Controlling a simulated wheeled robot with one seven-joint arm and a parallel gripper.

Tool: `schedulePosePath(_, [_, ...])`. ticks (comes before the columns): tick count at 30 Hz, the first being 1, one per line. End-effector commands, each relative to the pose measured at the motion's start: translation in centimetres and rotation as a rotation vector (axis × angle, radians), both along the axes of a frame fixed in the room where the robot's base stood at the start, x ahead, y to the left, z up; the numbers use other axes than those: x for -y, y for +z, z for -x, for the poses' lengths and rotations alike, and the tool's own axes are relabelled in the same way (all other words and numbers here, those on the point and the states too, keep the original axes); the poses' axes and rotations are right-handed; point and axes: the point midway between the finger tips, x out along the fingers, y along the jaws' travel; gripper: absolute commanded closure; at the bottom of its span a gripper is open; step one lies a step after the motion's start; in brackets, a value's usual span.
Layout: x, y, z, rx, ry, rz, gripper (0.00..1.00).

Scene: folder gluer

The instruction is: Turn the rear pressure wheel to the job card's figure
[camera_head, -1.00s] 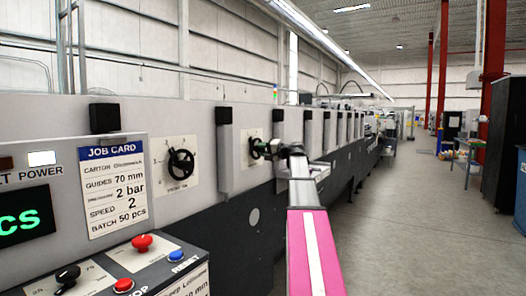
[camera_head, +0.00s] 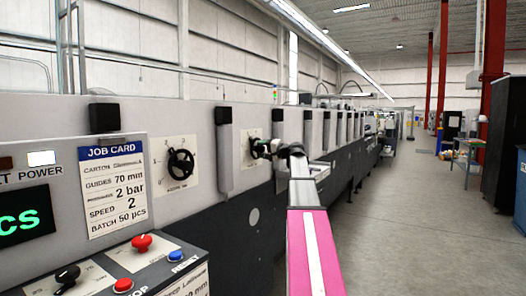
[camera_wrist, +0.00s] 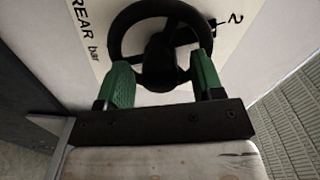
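The job card (camera_head: 112,187) on the machine's front reads pressure 2 bar. The rear pressure wheel (camera_head: 257,148) is a black handwheel on a white scale plate, beyond a similar nearer wheel. In the wrist view the rear wheel (camera_wrist: 160,45) has a dark hub and a round rim, with "REAR", "bar" and a "2" on the plate (camera_wrist: 228,45). My gripper (camera_wrist: 162,78) is at this wheel, its two green fingers well apart on either side of the wheel's lower part. Whether they press on it I cannot tell.
The nearer black handwheel (camera_head: 181,164) is on the same panel. A dark block (camera_head: 224,116) and a grey upright guard stand between the wheels. A control box with red (camera_head: 141,242) and blue (camera_head: 175,256) knobs juts out front left. The aisle floor at right is clear.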

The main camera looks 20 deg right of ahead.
Motion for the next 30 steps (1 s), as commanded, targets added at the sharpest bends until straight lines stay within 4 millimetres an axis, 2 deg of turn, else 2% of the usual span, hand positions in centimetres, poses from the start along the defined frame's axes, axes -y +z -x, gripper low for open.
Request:
schedulePosePath(5, [0.5,0.0,0.8,0.0,-0.001,0.0,0.39])
schedulePosePath(15, [4.2,0.0,5.6,0.0,-0.002,0.001,0.39])
schedulePosePath(21, [5.9,0.0,7.7,0.0,-0.002,0.0,0.39])
schedulePosePath(30, [6.6,0.0,8.6,0.0,0.0,0.0,0.39])
